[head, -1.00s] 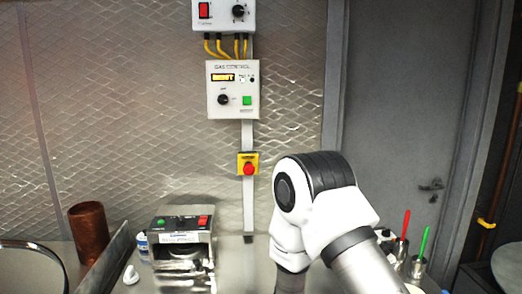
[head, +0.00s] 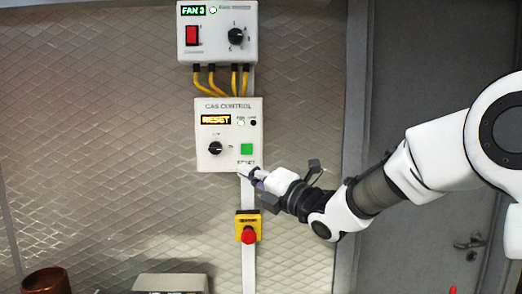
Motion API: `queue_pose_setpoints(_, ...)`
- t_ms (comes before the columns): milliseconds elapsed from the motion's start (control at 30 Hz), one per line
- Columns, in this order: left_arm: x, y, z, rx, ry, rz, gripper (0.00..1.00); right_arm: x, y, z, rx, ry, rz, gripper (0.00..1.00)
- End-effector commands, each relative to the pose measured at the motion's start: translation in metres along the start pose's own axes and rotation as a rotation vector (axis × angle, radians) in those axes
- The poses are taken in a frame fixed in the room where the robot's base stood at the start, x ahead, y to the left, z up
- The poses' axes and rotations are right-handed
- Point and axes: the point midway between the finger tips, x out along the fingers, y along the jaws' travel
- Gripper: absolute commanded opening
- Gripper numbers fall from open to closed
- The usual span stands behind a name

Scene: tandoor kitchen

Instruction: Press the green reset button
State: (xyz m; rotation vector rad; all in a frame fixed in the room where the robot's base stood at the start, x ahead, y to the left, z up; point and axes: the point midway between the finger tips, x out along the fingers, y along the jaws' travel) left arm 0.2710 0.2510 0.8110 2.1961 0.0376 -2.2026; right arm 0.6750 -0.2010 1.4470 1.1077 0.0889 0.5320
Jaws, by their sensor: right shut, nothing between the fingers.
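The box's amber display (head: 215,119) reads RESET, and a black knob (head: 215,148) sits left of the button. My right gripper (head: 247,174) is shut and empty. Its tip is just below the button, by the box's lower edge and partly over the label there. I cannot tell whether the tip touches the box. The button itself is uncovered. My left gripper is out of view.
A white fan box (head: 217,50) with a red switch hangs above, joined by yellow cables (head: 221,80). A red emergency button (head: 249,236) on a yellow housing is below. A copper cup (head: 46,282) is at lower left. A grey door (head: 440,215) is at right.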

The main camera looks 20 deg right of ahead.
Motion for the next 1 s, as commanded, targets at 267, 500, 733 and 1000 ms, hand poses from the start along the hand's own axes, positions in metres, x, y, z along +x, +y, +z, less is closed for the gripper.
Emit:
queue_pose_setpoints(267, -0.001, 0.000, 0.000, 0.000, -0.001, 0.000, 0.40, 0.000, 0.022, 0.008, -0.070, -0.003, 0.040, 0.00)
queue_pose_setpoints(500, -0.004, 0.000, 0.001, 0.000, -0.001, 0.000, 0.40, 0.002, 0.021, 0.009, -0.068, -0.003, 0.038, 0.00)
queue_pose_setpoints(733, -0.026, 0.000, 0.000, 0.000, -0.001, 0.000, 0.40, 0.019, 0.014, 0.024, -0.066, -0.004, 0.036, 0.00)
queue_pose_setpoints(1000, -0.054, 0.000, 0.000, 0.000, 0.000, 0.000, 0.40, 0.047, -0.006, 0.044, -0.067, -0.004, 0.036, 0.00)
